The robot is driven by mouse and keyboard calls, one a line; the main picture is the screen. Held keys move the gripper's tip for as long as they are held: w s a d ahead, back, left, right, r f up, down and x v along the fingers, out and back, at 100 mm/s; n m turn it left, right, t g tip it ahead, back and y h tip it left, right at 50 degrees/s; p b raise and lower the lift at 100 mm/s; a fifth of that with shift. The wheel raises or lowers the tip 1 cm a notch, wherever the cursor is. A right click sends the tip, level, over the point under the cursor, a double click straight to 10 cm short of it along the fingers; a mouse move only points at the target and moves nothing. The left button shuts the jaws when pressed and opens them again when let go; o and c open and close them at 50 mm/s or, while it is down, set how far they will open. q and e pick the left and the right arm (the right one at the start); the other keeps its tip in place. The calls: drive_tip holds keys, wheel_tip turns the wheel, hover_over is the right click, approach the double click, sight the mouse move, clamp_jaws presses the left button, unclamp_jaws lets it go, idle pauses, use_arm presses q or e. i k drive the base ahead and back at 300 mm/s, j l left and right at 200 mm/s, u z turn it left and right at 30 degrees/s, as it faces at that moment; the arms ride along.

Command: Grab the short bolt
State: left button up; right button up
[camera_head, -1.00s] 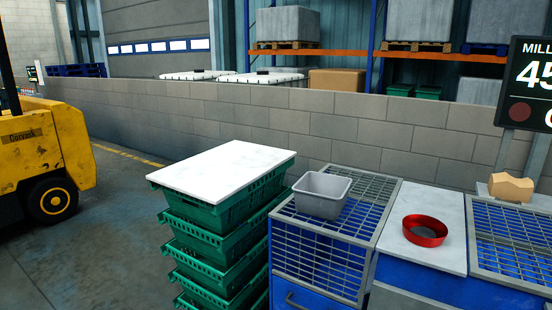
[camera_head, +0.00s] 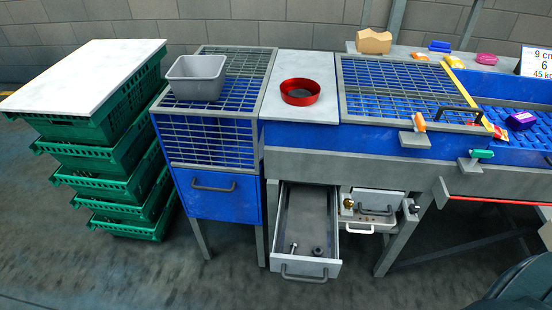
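An open grey drawer (camera_head: 284,222) sticks out below the worktop in the middle of the head view. Two small metal pieces lie on its floor near the front. The left piece (camera_head: 294,248) looks like a thin, bolt-like part. The right piece (camera_head: 317,251) is darker and rounder. They are too small to tell which is the short bolt. Neither of my grippers shows in this view.
A blue bench with wire grids (camera_head: 228,75) carries a grey bin (camera_head: 196,77) and a red round dish (camera_head: 300,92). Stacked green crates (camera_head: 110,155) stand on the left. A small unit with handles (camera_head: 375,205) sits right of the drawer. Floor in front is clear.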

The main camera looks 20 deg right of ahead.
sight(293, 246)
drive_tip(key=i+j+z, duration=0.1)
drive_tip(key=z, duration=2.1)
drive_tip(key=k+j+z, duration=0.1)
drive_tip(key=j+z, duration=0.25)
drive_tip(key=k+j+z, duration=0.3)
drive_tip(key=j, duration=0.15)
drive_tip(key=k+j+z, duration=0.1)
drive_tip(key=j+z, duration=0.25)
drive_tip(key=k+j, duration=0.3)
drive_tip(key=j, duration=0.15)
drive_tip(key=k+j+z, duration=0.1)
drive_tip(key=k+j, duration=0.2)
drive_tip(key=j, duration=0.15)
